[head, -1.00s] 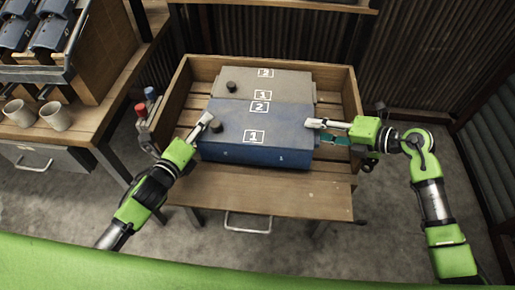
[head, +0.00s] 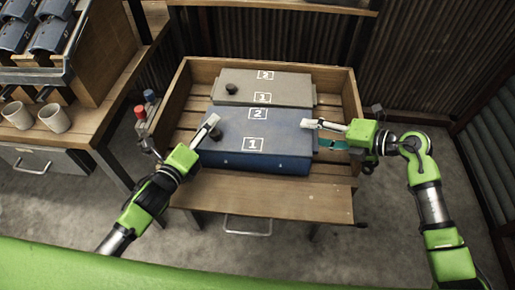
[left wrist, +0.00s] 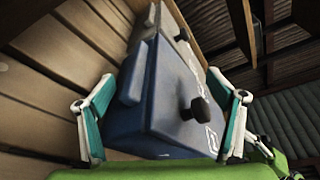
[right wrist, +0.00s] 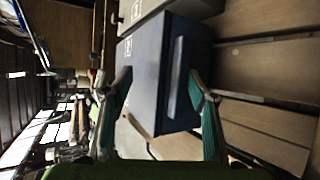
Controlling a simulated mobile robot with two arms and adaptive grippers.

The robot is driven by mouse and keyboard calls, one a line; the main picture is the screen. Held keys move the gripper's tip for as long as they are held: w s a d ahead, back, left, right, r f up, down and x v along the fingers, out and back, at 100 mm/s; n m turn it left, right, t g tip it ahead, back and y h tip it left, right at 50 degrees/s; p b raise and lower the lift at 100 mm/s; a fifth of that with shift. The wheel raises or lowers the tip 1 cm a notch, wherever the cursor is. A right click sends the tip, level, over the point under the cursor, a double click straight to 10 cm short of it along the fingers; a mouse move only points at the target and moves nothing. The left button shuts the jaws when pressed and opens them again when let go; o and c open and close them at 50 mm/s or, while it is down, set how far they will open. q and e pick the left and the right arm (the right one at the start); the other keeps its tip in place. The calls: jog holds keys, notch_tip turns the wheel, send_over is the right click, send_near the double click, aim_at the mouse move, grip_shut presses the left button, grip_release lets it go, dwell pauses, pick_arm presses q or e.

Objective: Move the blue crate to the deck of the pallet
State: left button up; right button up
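The blue crate (head: 280,143) is a closed blue box with a black knob and white labels 1 and 2. It sits in the front part of a slatted wooden bay (head: 190,100). My left gripper (head: 209,128) is at its left end. In the left wrist view, the open fingers (left wrist: 165,100) stand apart on either side of the crate (left wrist: 160,105). My right gripper (head: 315,133) is at its right end. In the right wrist view, its fingers (right wrist: 160,88) are spread, with the crate (right wrist: 150,65) between and beyond them. Contact is unclear. I cannot identify the pallet.
A grey box (head: 285,87) with similar labels lies just behind the blue crate. The bay's wooden walls enclose the sides and back. A bench with cups (head: 53,117) stands at left. A red-topped item (head: 141,111) is by the bay's left wall. Floor is free at front right.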

aim_at(315, 144)
pick_arm(q)
jog(key=shift+a+f, duration=0.2)
pick_arm(e)
jog(key=f, duration=0.1)
jog(key=s+f, duration=0.1)
jog(key=f, duration=0.1)
jog(key=shift+f+g+h, duration=0.1)
jog(key=shift+g+h, duration=0.2)
jog(key=shift+d, duration=0.1)
jog(key=shift+s+d+r, duration=0.1)
jog(key=shift+d+r, duration=0.25)
jog(key=shift+d, duration=0.05)
pick_arm(q)
jog(key=v, duration=0.8)
jog(key=shift+r, duration=0.15)
pick_arm(e)
jog(key=w+r+v, duration=0.1)
jog(key=v, duration=0.7)
jog(key=shift+a+r, duration=0.2)
jog(key=shift+r, duration=0.1)
jog(key=shift+a, duration=0.1)
